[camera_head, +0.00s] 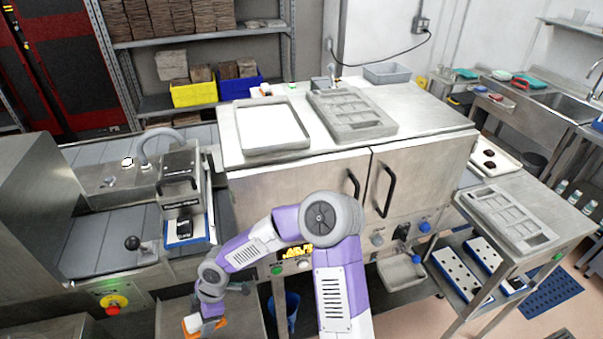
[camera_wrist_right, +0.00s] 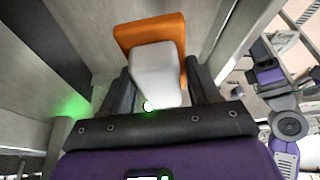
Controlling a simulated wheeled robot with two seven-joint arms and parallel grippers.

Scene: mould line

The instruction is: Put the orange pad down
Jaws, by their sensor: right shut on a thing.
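The orange pad (camera_head: 191,324) shows at the bottom edge of the head view, partly cut off and partly covered by my right gripper (camera_head: 208,320). In the right wrist view the orange pad (camera_wrist_right: 150,33) has a pale grey-white block-like part (camera_wrist_right: 157,75) on its near side. The two dark fingers of my right gripper (camera_wrist_right: 160,90) are closed on this pale part, one on each side. The pad is over or near a grey metal surface (camera_head: 243,312); I cannot tell whether it touches it. My left gripper is in neither view.
A steel machine with a black-topped press head (camera_head: 180,178) stands at the left, with a blue-edged plate (camera_head: 187,230) below it. A cabinet (camera_head: 300,183) with trays on top stands behind my arm. A blue bin (camera_head: 291,308) is below. A side table (camera_head: 555,205) is at the right.

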